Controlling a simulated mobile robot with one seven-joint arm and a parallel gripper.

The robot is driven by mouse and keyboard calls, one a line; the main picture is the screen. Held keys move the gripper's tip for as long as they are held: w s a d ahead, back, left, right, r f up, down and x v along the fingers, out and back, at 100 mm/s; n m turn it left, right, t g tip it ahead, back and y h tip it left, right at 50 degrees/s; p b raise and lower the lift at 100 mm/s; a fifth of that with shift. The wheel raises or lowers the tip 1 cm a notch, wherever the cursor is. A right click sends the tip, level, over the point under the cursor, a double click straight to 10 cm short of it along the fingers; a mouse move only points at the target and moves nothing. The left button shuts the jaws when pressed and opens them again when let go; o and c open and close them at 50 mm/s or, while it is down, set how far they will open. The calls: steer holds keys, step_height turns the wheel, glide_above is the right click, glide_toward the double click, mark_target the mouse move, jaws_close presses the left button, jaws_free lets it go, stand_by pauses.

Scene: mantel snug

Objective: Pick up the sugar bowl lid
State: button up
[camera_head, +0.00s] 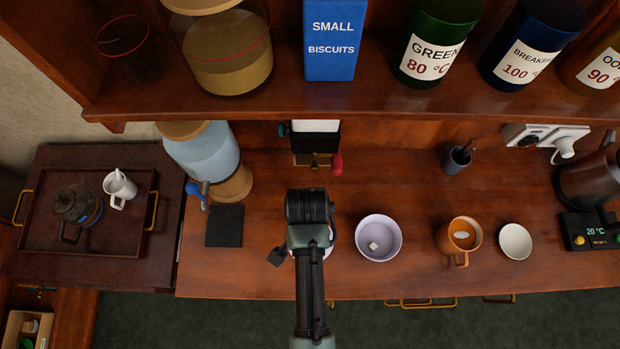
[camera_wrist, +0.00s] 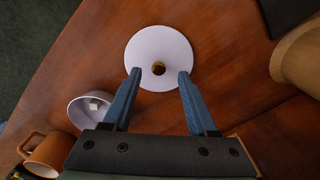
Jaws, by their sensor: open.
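The sugar bowl lid (camera_wrist: 158,44) is a white disc with a small brass knob at its middle, lying on the wooden counter in the wrist view. In the head view my arm hides most of it. My gripper (camera_wrist: 160,73) is open, its two blue fingertips showing on either side of the knob. I cannot tell how far above the lid they are. The pale sugar bowl (camera_head: 379,252) stands uncovered just right of my gripper in the head view, with white cubes inside. It also shows at lower left in the wrist view (camera_wrist: 76,116).
An orange mug (camera_head: 458,236) and a white saucer (camera_head: 515,242) stand right of the bowl. A dark square mat (camera_head: 225,226) and a blue dispenser jar (camera_head: 205,158) are to the left. A shelf (camera_head: 400,107) overhangs the counter's back.

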steer(key=shift+w+d+f+p, duration=0.1)
steer(key=shift+d+f+p, duration=0.05)
steer(key=shift+f, duration=0.95)
steer(key=shift+d+f+p, duration=0.1)
steer(key=shift+f+p, duration=0.05)
steer(key=shift+f, duration=0.9)
steer(key=shift+c, duration=0.2)
jaws_close()
